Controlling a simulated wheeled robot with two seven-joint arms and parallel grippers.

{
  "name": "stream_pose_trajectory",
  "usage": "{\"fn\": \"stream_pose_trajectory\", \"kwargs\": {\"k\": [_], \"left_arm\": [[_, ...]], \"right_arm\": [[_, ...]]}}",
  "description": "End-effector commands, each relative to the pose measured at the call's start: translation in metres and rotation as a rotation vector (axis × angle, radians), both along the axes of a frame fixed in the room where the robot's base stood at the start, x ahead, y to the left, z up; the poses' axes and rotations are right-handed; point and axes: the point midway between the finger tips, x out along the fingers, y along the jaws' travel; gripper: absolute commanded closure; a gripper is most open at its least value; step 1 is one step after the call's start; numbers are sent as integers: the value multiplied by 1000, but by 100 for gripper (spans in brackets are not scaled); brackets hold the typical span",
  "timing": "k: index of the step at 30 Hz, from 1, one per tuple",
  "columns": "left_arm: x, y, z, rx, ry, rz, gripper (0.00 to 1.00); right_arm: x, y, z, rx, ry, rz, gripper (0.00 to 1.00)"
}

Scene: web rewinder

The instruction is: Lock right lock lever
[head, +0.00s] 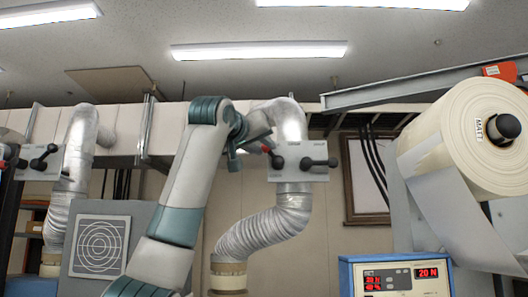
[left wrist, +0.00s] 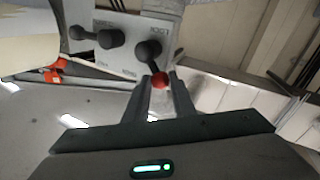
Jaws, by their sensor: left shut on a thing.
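The right lock lever is a short black lever with a red knob on a grey plate (head: 300,173) fixed to the right-hand duct. The lever's black hub (head: 277,161) shows in the head view, and its black arm (left wrist: 149,50) and red knob (left wrist: 160,81) show in the left wrist view. My right gripper is in neither view.
A second black handle (head: 318,162) sits on the same plate, right of the lock lever. A similar plate (head: 40,163) is on the left duct. A silver flexible duct (head: 262,232) hangs below. A paper roll (head: 465,135) and a blue control box (head: 398,275) stand at right.

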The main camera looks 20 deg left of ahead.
Motion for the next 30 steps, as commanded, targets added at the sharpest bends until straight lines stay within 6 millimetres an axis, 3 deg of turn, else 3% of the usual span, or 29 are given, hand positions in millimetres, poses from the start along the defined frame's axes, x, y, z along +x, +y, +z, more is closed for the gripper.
{"fn": "stream_pose_trajectory", "kwargs": {"k": [1, 15, 30], "left_arm": [[-1, 1, -8, -34, -10, -1, 99], [-3, 9, -29, -441, -126, -2, 99], [-3, 9, -50, -868, -246, -1, 99]], "right_arm": [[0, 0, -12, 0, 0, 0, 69], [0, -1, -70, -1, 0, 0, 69], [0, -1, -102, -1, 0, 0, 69]]}}
